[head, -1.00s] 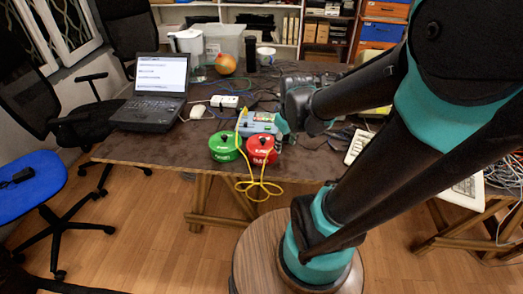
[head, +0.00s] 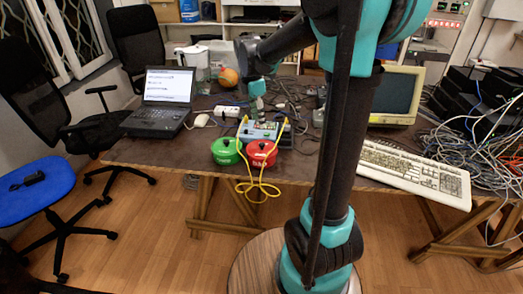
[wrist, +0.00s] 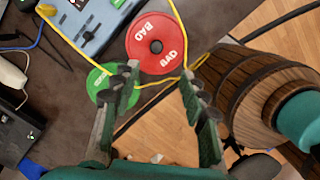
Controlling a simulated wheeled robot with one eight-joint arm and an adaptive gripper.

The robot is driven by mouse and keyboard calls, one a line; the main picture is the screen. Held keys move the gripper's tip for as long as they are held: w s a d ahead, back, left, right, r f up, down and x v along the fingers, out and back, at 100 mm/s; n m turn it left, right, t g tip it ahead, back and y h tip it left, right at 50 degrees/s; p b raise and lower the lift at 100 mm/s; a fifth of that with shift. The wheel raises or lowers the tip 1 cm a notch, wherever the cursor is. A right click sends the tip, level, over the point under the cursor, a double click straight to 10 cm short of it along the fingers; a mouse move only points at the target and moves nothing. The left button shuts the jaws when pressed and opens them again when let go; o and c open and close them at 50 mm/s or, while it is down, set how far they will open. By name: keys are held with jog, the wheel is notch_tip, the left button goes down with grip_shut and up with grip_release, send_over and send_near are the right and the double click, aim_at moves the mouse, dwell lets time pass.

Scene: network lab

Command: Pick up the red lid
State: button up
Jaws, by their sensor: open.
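The red lid (head: 262,147) is a round disc with a dark knob, on a red pot at the table's front edge. In the wrist view the red lid (wrist: 143,57) shows from above, marked "BAD", beyond my fingertips. My gripper (wrist: 160,80) is open and empty, its two fingers spread apart below the lid in the picture. In the head view my gripper (head: 257,92) hangs above and behind the pots, apart from the lid. The green lid (head: 225,147) is to the left; in the wrist view my left finger partly hides it.
A blue-grey device (head: 260,131) stands behind the pots, with yellow cables (head: 262,190) looping over the front edge. A laptop (head: 158,105) is at left. A keyboard (head: 415,170), monitor (head: 395,95) and tangled cables are at right. A wooden barrel-like stool (wrist: 250,95) stands below.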

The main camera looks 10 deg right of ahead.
send_over(262, 144)
jog(key=f, duration=0.7)
jog(key=shift+s+a+f, duration=0.15)
jog(key=shift+s+a, duration=0.2)
jog(key=shift+a, duration=0.05)
jog(key=shift+w+d+f, duration=0.1)
jog(key=shift+w+f, duration=0.05)
jog(key=shift+f, duration=0.7)
jog(key=shift+w+d+f, duration=0.1)
jog(key=shift+w+f, duration=0.05)
jog(key=shift+f, duration=0.75)
jog(key=shift+w+d+f, duration=0.1)
jog(key=shift+w+f, duration=0.05)
jog(key=shift+f, duration=0.7)
grip_shut()
